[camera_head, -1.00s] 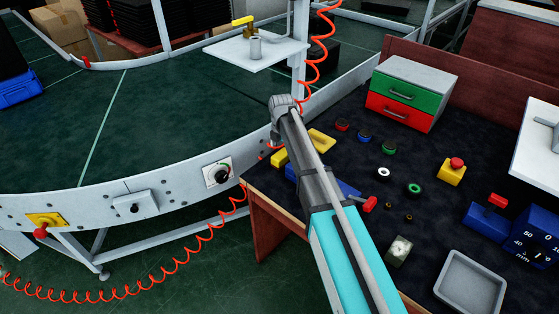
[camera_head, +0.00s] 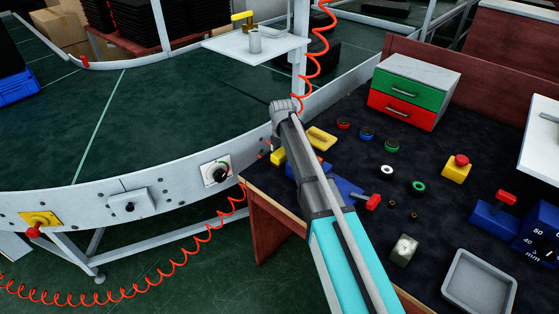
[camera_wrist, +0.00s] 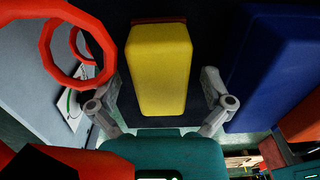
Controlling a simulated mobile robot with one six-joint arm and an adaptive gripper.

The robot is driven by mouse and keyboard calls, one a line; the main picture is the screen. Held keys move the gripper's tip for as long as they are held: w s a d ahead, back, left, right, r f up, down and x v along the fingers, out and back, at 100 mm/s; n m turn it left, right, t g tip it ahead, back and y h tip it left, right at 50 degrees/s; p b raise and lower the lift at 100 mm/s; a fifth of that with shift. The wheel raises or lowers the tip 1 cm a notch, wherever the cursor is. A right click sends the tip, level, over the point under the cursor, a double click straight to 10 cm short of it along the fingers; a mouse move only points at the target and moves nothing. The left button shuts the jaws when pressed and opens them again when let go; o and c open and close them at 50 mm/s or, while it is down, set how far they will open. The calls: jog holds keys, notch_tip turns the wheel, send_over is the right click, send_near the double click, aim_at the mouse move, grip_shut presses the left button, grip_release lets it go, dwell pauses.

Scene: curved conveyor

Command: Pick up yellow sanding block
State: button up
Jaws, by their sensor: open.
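The yellow sanding block (camera_wrist: 160,68) shows large in the wrist view, lying lengthwise with a red strip at its far end. My gripper (camera_wrist: 160,103) is open, with one finger on each side of the block's near end. I see dark gaps between the block and both fingers; whether the fingertips reach down around it I cannot tell. In the head view a yellow block (camera_head: 278,157), which looks like the same one, sits at the bench's left edge, partly hidden by my arm. My gripper is hidden behind my arm there.
A blue object (camera_wrist: 280,65) lies close right of the block, and a red coiled hose (camera_wrist: 60,55) hangs close left. Another yellow piece (camera_head: 320,138) lies behind on the dark bench. The drawer box (camera_head: 410,95) and grey tray (camera_head: 480,280) stand further right.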

jog(key=shift+f, duration=0.55)
jog(key=shift+c, duration=0.3)
jog(key=c, duration=1.2)
jog(key=shift+r, duration=0.15)
notch_tip(320, 180, up, 2)
jog(key=shift+r+p, duration=0.25)
jog(key=shift+p, duration=0.9)
jog(key=shift+s+d+r+p, duration=0.55)
jog(key=shift+s+r+p, duration=1.15)
jog(key=shift+s, duration=0.55)
jog(key=shift+s+d+r+p, duration=0.6)
jog(key=shift+s+r+p, duration=1.15)
jog(key=shift+s, duration=0.55)
jog(key=shift+s+d+r+p, duration=0.55)
jog(key=shift+s+r+p, duration=1.15)
jog(key=shift+s, duration=0.55)
